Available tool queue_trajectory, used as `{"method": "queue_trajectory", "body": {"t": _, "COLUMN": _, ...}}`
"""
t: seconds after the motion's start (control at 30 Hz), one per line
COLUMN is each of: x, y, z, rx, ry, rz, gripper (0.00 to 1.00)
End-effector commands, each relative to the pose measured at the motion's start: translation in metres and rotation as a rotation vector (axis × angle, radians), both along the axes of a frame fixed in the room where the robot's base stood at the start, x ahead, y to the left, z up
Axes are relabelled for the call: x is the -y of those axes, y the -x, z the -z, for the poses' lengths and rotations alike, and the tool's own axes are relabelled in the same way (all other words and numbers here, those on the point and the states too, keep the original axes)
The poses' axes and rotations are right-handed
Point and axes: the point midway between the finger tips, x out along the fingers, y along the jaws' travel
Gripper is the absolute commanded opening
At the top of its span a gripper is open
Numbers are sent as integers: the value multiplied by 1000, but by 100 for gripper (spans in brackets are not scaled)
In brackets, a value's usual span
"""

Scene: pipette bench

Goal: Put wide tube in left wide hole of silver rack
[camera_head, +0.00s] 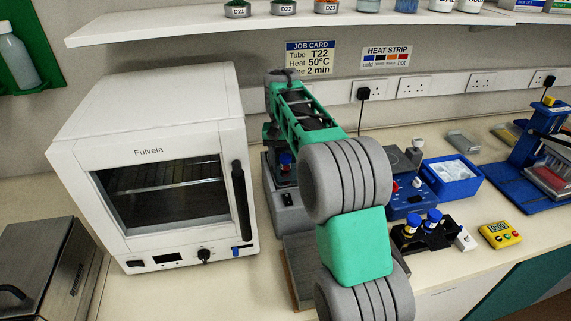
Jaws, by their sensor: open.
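My arm rises from the bottom middle, and its far end is bent down over a grey device (289,211) beside the oven. My gripper (284,146) is there, open, mostly hidden behind my own green forearm. A small blue-topped thing (286,159) shows just below it; I cannot tell if it is the wide tube or if the gripper touches it. Two blue-capped tubes, a left one (411,223) and a right one (434,217), stand in a black rack (438,240) at right. I cannot make out the silver rack or its holes; my arm covers part of the bench.
A white oven (150,165) with its door shut stands close left of my arm. Right of it are a blue device (402,206), a blue box (453,190) and a yellow timer (500,234). A shelf (180,31) hangs above. Some front bench by the timer is clear.

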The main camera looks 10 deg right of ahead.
Motion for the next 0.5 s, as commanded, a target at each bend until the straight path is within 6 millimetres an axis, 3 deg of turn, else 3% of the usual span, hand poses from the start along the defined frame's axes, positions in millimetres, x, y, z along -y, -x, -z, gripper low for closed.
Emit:
{"method": "queue_trajectory", "body": {"t": 0.3, "x": -2, "y": -1, "z": -4, "rx": 2, "ry": 1, "rz": -3, "gripper": 56}}
{"method": "queue_trajectory", "body": {"t": 0.5, "x": -3, "y": -1, "z": -47, "rx": 4, "ry": -1, "rz": -2, "gripper": 56}}
